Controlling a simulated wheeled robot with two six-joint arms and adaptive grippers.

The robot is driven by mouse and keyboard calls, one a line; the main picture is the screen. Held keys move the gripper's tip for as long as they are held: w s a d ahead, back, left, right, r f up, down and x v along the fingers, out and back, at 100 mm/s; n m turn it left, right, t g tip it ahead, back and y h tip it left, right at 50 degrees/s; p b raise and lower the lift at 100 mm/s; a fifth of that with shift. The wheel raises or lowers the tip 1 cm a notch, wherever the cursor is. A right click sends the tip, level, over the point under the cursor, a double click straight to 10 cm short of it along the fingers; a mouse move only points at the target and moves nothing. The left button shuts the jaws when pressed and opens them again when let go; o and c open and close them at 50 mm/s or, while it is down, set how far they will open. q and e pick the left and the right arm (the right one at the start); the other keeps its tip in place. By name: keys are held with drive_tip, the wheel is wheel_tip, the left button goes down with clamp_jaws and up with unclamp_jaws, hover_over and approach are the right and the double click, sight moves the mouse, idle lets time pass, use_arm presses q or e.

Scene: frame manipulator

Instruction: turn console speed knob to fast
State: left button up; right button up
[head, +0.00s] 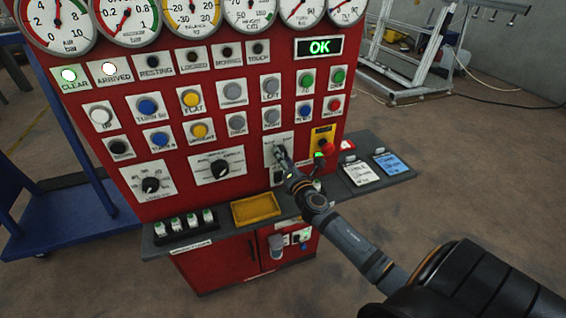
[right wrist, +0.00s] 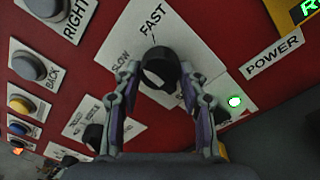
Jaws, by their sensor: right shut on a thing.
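The console (head: 220,120) is a red panel full of gauges, buttons and knobs. Its speed knob (right wrist: 160,66) is black, on a white plate (head: 271,149) marked SLOW and FAST. In the right wrist view, SLOW is at the knob's upper left and FAST is just above it. My right gripper (head: 283,160) is at this plate, its two fingers on either side of the knob, shut on it. I cannot clearly tell where the knob's pointer is aimed. In the head view the gripper hides most of the knob. My left gripper is not in view.
A green-lit POWER switch (right wrist: 235,101) is close to the right of the gripper. A red mushroom button (head: 327,147) on a yellow plate is also near. A shelf with a yellow tray (head: 256,209) juts out below. Two other black knobs (head: 220,168) are to the left.

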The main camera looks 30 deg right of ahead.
drive_tip(key=shift+f+m+h+b, duration=0.1)
drive_tip(key=shift+m+h+b, duration=0.2)
drive_tip(key=shift+m+b, duration=2.3)
drive_tip(key=shift+m+p, duration=0.75)
drive_tip(key=shift+m, duration=0.25)
drive_tip(key=o, duration=1.1)
drive_tip(key=shift+o, duration=0.2)
drive_tip(key=v, duration=1.2)
